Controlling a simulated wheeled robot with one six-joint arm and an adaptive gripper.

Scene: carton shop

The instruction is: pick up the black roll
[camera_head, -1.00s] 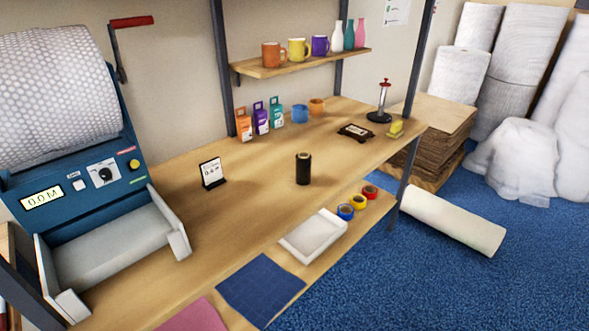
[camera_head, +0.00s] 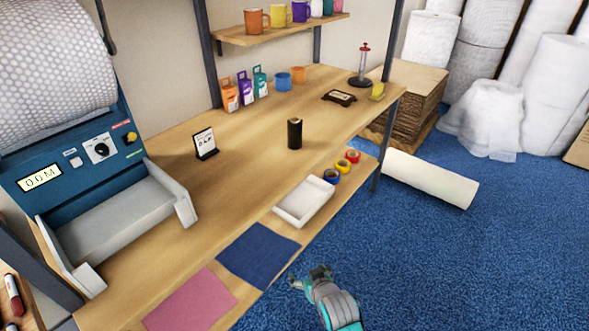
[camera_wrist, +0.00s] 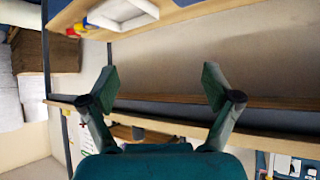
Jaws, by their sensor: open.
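The black roll (camera_head: 295,133) stands upright on the wooden bench (camera_head: 245,150), near the middle, with bare wood around it. My gripper (camera_head: 308,275) is low in the head view, over the blue floor in front of the bench's front edge. It is well apart from the roll. In the wrist view my gripper (camera_wrist: 160,90) shows two fingers spread wide with nothing between them. I cannot make out the black roll in the wrist view.
A white tray (camera_head: 304,203) and several tape rolls (camera_head: 343,166) sit along the bench's front. Blue (camera_head: 258,252) and pink (camera_head: 190,300) sheets lie nearer. A small sign (camera_head: 205,143) stands left of the roll. A metal post (camera_head: 390,60) rises at the right.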

